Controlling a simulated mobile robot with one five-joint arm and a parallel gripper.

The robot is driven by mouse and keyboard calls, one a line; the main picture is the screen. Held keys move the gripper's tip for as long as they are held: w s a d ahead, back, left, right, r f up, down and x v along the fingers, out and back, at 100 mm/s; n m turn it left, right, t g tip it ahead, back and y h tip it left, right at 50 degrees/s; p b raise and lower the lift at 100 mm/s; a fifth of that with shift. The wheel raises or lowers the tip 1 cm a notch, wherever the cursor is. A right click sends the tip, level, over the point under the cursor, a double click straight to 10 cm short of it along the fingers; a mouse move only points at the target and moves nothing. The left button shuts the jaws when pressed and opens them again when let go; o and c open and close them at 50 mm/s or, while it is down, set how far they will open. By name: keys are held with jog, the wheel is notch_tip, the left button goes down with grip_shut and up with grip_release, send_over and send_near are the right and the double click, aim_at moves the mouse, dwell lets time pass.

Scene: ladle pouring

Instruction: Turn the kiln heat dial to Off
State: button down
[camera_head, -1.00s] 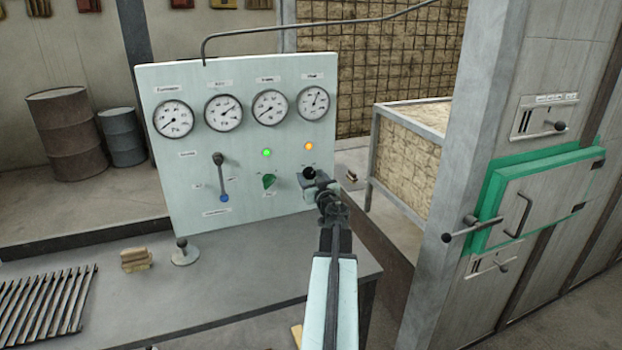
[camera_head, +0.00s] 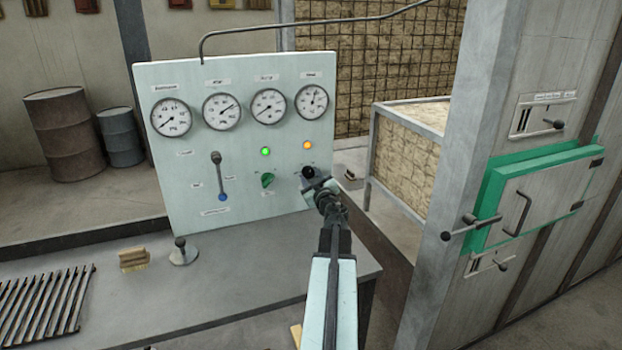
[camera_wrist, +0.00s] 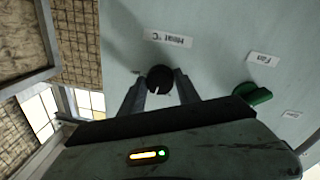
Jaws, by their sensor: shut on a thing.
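The black dial (camera_head: 308,172) sits low on the right side of the pale control panel (camera_head: 180,85), below the orange lamp. In the wrist view the dial (camera_wrist: 159,79) is a round black knob with a white pointer mark at its edge facing the gripper. My gripper (camera_head: 312,180) is at the dial, and in the wrist view its two fingers (camera_wrist: 160,88) are shut on either side of the knob. In the head view the gripper covers part of the dial's surroundings.
A green knob (camera_head: 268,180) is left of the dial, also seen in the wrist view (camera_wrist: 253,95). A lever (camera_head: 219,178) stands farther left. Four gauges line the panel's top. An orange lamp (camera_head: 307,145) and a green lamp (camera_head: 265,151) are lit. The kiln door (camera_head: 535,205) is at right.

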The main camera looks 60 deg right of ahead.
jog(key=n, duration=0.5)
jog(key=shift+s+d+n+b, duration=0.1)
jog(key=shift+s+n+b, duration=0.05)
jog(key=shift+n+b, duration=0.2)
jog(key=n, duration=0.4)
jog(key=shift+n+t, duration=0.35)
jog(key=shift+t, duration=0.05)
jog(key=n, duration=0.5)
jog(key=shift+d+n+y, duration=0.1)
jog(key=shift+n+y, duration=0.2)
jog(key=shift+n, duration=0.1)
jog(key=shift+r+n, duration=0.1)
jog(key=shift+n, duration=2.4)
jog(key=shift+t+y, duration=0.3)
jog(key=c, duration=0.9)
grip_release()
jog(key=shift+s, duration=0.1)
